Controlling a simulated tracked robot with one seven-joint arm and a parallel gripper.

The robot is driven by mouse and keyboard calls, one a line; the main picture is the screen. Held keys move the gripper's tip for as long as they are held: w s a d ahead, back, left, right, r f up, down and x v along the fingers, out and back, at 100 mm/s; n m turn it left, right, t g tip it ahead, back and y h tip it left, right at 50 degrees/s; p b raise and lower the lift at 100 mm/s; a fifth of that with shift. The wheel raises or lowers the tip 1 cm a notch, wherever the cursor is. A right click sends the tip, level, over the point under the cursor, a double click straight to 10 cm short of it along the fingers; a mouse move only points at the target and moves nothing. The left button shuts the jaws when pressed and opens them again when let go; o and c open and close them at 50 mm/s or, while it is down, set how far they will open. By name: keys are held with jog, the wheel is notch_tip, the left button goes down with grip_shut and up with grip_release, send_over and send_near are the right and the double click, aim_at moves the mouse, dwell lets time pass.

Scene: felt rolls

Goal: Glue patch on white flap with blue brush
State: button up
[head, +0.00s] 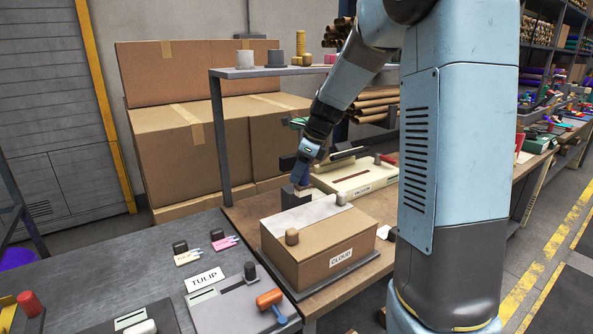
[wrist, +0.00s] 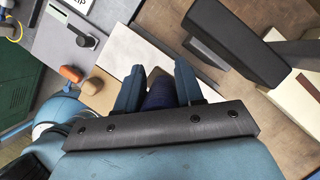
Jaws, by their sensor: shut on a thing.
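My gripper (head: 304,172) is shut on a dark blue handle, which I take for the blue brush (wrist: 160,94). In the wrist view the handle sits between the two blue fingers, and its bristle end is hidden. In the head view the gripper points down beside the far left corner of a brown box (head: 318,262) marked CLOUD. A pale white flap (head: 308,214) lies across the top of that box; it also shows in the wrist view (wrist: 128,50), beyond the fingertips. I cannot tell whether the brush touches anything. No glue patch is discernible on the flap.
A dark block (head: 295,194) stands just below my gripper. Round knobs (head: 292,237) rise from the box top. A cream case (head: 352,178) lies behind. A grey shelf (head: 285,71) overhangs the bench's far side. A TULIP sign (head: 205,279) stands on the dark table.

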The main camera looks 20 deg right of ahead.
aim_at(300, 184)
jog(key=shift+a, duration=0.1)
jog(key=shift+f, duration=2.25)
jog(key=shift+f, duration=0.65)
jog(key=shift+s, duration=0.1)
jog(key=shift+s+d+r, duration=0.1)
jog(key=shift+s+d, duration=0.2)
jog(key=shift+s, duration=0.55)
jog(key=shift+s+d, duration=0.25)
jog(key=shift+s, duration=0.6)
jog(key=shift+w, duration=0.1)
